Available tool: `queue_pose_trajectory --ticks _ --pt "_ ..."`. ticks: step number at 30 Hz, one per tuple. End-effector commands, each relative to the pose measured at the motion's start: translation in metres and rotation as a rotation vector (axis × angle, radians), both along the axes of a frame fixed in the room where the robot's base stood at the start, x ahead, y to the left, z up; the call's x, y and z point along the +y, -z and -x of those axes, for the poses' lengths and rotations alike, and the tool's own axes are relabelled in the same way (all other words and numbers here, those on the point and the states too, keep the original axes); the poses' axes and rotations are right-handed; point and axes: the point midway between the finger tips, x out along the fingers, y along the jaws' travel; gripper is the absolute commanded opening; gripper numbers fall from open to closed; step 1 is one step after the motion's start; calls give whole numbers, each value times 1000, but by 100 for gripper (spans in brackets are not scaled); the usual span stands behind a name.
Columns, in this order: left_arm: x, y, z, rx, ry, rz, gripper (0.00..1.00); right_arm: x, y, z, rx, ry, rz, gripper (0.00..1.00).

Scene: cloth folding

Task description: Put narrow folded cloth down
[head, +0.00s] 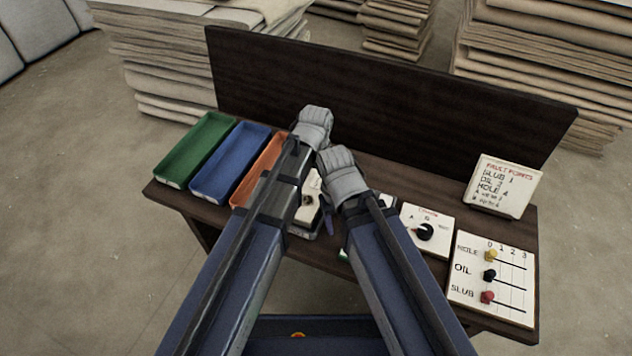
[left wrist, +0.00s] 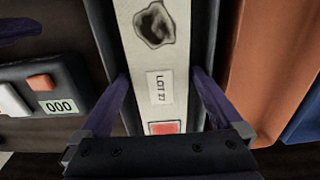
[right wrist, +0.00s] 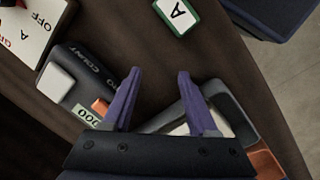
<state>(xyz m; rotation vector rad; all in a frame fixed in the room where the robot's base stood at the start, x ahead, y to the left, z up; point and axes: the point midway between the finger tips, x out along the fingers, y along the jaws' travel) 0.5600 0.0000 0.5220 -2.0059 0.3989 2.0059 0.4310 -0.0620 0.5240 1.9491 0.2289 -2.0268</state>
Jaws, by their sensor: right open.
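The narrow folded cloth (left wrist: 170,60) is a cream strip with a dark hole mark, a "LOT 27" label and a red square. It lies along a narrow dark-grey tray (left wrist: 210,30), between its side walls. In the head view part of the cloth (head: 310,187) shows between my arms. My left gripper (left wrist: 162,78) has a finger at each long edge of the cloth; whether they press on it is unclear. My right gripper (right wrist: 160,72) is open and empty, above the dark table near the counter (right wrist: 75,80) and the tray's end.
Orange (head: 258,170), blue (head: 230,160) and green (head: 195,148) trays stand at left. At right are a dial card (head: 428,220), a slider board (head: 495,275) and a sign (head: 503,185). A dark back panel (head: 390,100) closes the table's far side.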

Motion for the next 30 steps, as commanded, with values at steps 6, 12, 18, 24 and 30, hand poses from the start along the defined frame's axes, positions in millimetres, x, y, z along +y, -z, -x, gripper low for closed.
queue_pose_trajectory --ticks 6,12,18,24,30 --pt "0 -3 0 0 0 0 100 0 -3 0 0 0 0 59" --pt "0 -17 0 0 0 0 100 0 -17 0 0 2 1 59" --pt "0 -44 0 0 0 0 100 -1 -44 0 0 7 4 59" --pt "0 -75 0 0 0 0 100 0 -75 1 2 8 -2 59" --pt "0 -106 0 0 0 0 100 2 -106 1 5 10 -7 59"
